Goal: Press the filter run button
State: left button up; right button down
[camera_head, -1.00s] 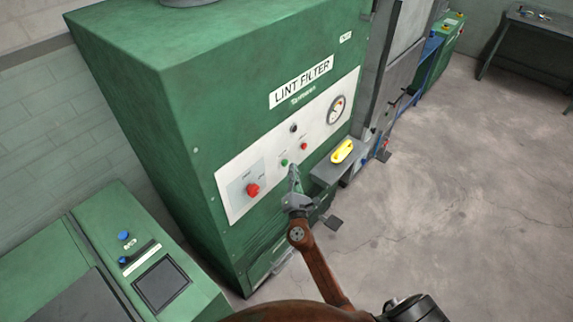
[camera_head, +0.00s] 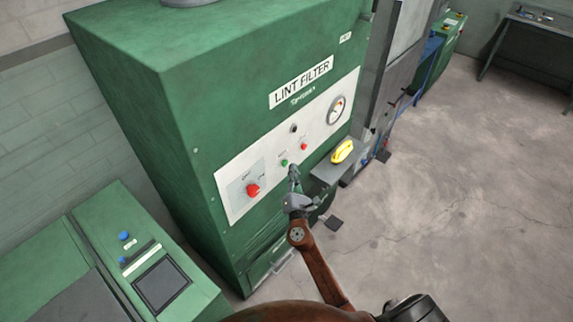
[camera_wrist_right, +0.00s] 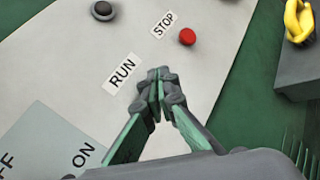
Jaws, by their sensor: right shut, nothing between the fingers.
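The lint filter (camera_head: 250,85) is a tall green cabinet with a white control panel (camera_head: 230,205). The green run button (camera_head: 284,162) shows on the panel in the head view, left of the red stop button (camera_head: 304,146). My right gripper (camera_head: 292,170) is shut and empty, its tips close to the run button, just right of and below it in that view. In the right wrist view, the shut fingertips (camera_wrist_right: 158,82) are beside the RUN label (camera_wrist_right: 122,73) and hide the run button. I cannot tell whether they touch it. My left gripper is not in view.
A red rotary switch (camera_head: 252,190) is at the panel's left, a gauge (camera_head: 336,110) at its right. A shelf (camera_head: 328,173) with a yellow object (camera_head: 342,152) juts out right of my gripper. A green console (camera_head: 200,290) stands at front left. The floor at right is clear.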

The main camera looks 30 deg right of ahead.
jog(key=shift+w, duration=0.1)
jog(key=shift+w+a, duration=0.15)
jog(key=shift+w, duration=0.1)
dwell(0.3)
jog(key=shift+w+a+b, duration=0.25)
jog(key=shift+w+b, duration=0.05)
jog(key=shift+w, duration=0.25)
dwell(1.0)
jog(key=shift+s+d, duration=0.2)
jog(key=shift+s, duration=0.25)
jog(key=shift+s+d, duration=0.2)
jog(key=shift+s, duration=0.25)
jog(key=s, duration=0.1)
jog(key=s+d, duration=0.1)
jog(key=s, duration=0.1)
jog(key=s+d, duration=0.1)
jog(key=shift+s, duration=0.35)
dwell(0.6)
